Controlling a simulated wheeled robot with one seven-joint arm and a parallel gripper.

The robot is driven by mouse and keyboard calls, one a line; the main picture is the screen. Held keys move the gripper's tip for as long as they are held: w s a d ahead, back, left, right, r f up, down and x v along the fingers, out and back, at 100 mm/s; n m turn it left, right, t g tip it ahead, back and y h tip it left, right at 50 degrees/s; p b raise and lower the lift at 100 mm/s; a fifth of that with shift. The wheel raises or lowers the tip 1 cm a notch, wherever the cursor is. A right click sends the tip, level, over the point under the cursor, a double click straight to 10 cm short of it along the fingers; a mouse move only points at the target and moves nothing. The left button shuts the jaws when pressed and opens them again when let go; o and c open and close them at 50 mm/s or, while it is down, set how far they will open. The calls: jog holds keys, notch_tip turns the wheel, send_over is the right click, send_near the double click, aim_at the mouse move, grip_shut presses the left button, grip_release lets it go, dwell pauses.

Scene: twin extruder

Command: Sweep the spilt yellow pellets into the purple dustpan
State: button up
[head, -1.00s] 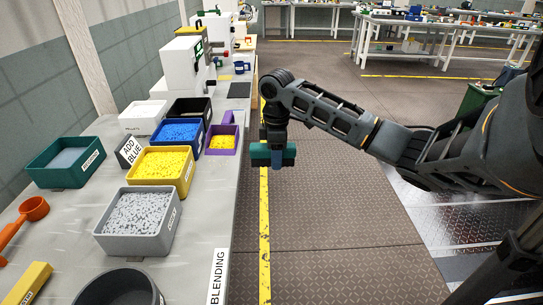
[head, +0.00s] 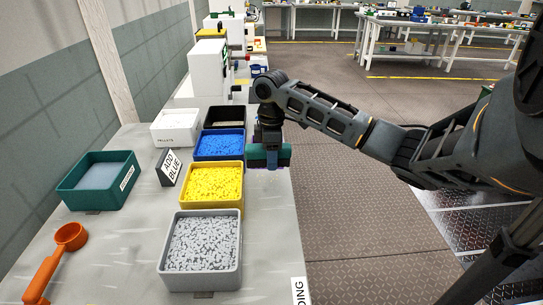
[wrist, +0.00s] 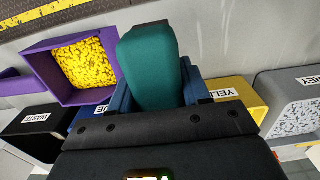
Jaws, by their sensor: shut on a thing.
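The purple dustpan (wrist: 40,62) shows in the wrist view at upper left, with yellow pellets (wrist: 86,62) heaped inside it. In the head view it is almost wholly hidden behind my gripper. My gripper (head: 268,152) is shut on a teal block (wrist: 150,65), which may be a brush; no bristles can be made out. I see no loose pellets on the bench.
Bins of yellow (head: 216,184), blue (head: 219,145) and grey pellets (head: 203,245) line the bench, left of my gripper. A black bin labelled waste (wrist: 35,128) is near the dustpan. An ADD BLUE sign (head: 170,167), a teal bin (head: 98,182) and an orange scoop (head: 70,238) stand further left.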

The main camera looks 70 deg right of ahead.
jog(key=b, duration=0.3)
send_over(272, 176)
jog(key=a, duration=0.3)
jog(key=shift+s+d+f, duration=0.1)
jog(key=shift+s+f, duration=0.15)
jog(key=shift+f, duration=1)
jog(key=shift+s+d+f, duration=0.1)
jog(key=shift+s+f, duration=0.1)
jog(key=shift+f, duration=1.05)
jog(key=shift+f, duration=0.25)
jog(key=shift+a+f, duration=0.1)
jog(key=shift+f, duration=0.25)
jog(key=shift+f+b, duration=0.4)
jog(key=shift+f, duration=0.05)
jog(key=shift+w+d, duration=0.3)
jog(key=shift+d, duration=0.45)
jog(key=shift+w+d, duration=0.25)
jog(key=shift+d, duration=0.5)
jog(key=shift+f, duration=0.1)
